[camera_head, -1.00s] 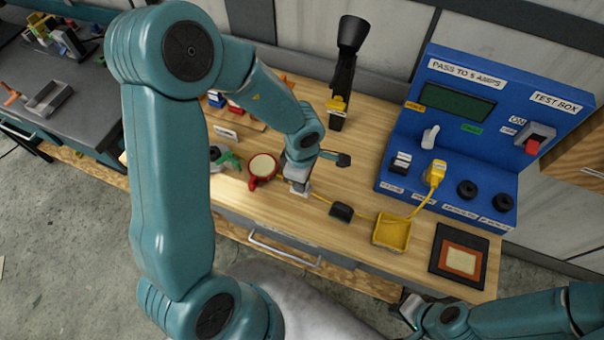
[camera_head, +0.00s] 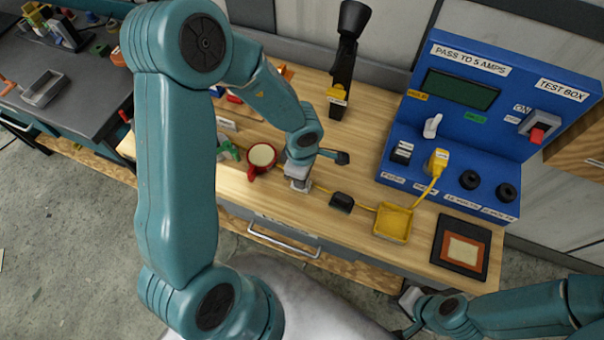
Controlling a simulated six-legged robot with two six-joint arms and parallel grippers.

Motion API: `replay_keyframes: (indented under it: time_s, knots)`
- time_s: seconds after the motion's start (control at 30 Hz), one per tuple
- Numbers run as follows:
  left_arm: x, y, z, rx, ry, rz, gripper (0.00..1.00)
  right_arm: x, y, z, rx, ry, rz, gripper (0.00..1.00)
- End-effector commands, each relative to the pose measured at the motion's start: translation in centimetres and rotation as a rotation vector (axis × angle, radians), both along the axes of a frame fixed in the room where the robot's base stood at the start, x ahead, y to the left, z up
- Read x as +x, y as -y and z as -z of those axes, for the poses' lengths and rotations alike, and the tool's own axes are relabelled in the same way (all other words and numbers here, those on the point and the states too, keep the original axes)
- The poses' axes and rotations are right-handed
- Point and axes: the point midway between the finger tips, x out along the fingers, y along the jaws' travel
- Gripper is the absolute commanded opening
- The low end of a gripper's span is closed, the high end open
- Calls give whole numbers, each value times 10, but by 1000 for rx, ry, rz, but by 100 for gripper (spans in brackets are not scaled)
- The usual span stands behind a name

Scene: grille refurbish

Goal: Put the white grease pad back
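I cannot make out for sure which thing is the white grease pad. A small whitish piece (camera_head: 299,186) shows at the tip of my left gripper (camera_head: 298,178), low over the middle of the bench; it may be the pad or part of the gripper. My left gripper points down and its fingers are too small to read. A cream square (camera_head: 463,250) with an orange-brown border lies in a flat black tray (camera_head: 443,248) at the bench's right end. My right gripper (camera_head: 408,305) is at the bottom, in front of the bench edge; its finger opening is unclear.
A red mug (camera_head: 250,170) stands left of my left gripper. A black block (camera_head: 341,202), a yellow tray (camera_head: 391,224) and a yellow cable (camera_head: 427,194) lie to its right. The blue test box (camera_head: 478,125) stands behind. A black upright tool (camera_head: 345,60) stands at the back.

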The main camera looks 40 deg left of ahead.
Motion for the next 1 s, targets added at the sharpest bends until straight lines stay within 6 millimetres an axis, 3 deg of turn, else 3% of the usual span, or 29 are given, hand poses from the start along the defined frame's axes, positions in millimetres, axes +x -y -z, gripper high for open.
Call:
replay_keyframes:
  time_s: [0.67, 0.7, 0.77, 1.0]
  knots:
    - [0, 0, 5, 0, 0, 0, 0, 0, 0, 0, 0, 0, 0, 0]
    - [0, 0, 5, 0, 0, 0, 32, 0, 0, 0, 0, 0, 0, 0]
    - [0, 0, 5, 0, 0, 0, 52, 0, 0, 0, 0, 0, 0, 0]
    - [0, 0, 5, 0, 0, 0, 52, 0, 0, 0, 0, 0, 0, 0]
